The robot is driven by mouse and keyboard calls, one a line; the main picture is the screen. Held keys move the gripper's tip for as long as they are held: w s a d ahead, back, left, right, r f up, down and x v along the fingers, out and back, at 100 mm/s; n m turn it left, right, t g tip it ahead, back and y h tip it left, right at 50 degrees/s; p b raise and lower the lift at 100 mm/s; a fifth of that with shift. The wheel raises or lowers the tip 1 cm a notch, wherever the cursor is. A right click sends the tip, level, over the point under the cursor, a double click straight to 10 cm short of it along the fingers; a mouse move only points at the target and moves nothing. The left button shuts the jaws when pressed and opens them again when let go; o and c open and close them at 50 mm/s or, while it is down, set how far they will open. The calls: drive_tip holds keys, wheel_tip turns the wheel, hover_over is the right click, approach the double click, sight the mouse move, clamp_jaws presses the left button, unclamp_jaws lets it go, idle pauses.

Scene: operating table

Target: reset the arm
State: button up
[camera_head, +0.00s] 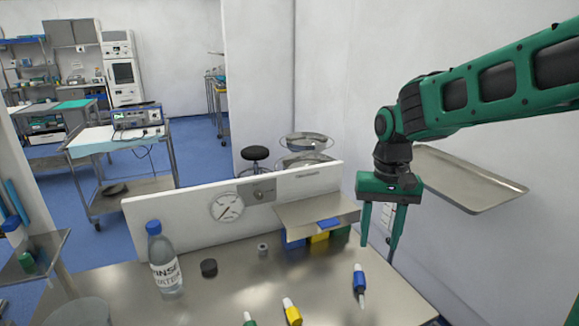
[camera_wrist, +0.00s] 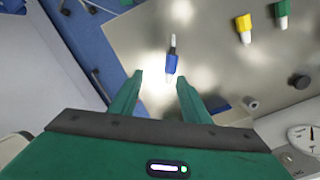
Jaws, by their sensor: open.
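My green arm (camera_head: 490,85) reaches in from the right in the head view. My gripper (camera_head: 380,240) points down above the right side of the metal table (camera_head: 225,295). Its two fingers are apart with nothing between them. In the wrist view my gripper (camera_wrist: 158,80) is also open. A blue-capped dropper bottle (camera_head: 359,282) lies on the table below the fingers. It shows just beyond the fingertips in the wrist view (camera_wrist: 172,63), apart from them.
A yellow-capped dropper (camera_head: 291,311) and a green-capped one (camera_head: 249,320) lie near the front. A raised shelf (camera_head: 315,213) is behind; a metal tray (camera_head: 465,180) is at right.

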drive_tip(key=s+d+f+m, duration=0.1)
drive_tip(key=s+d, duration=0.7)
drive_tip(key=s, duration=0.3)
drive_tip(key=s+d+f+m, duration=0.1)
drive_tip(key=s+d+m, duration=0.1)
drive_tip(key=s+d, duration=0.5)
drive_tip(key=s, duration=0.5)
drive_tip(key=shift+d+f+m+t, duration=0.2)
drive_tip(key=shift+d+m+t, duration=0.1)
drive_tip(key=shift+d, duration=0.1)
drive_tip(key=shift+w+f, duration=0.25)
drive_tip(key=shift+w, duration=0.3)
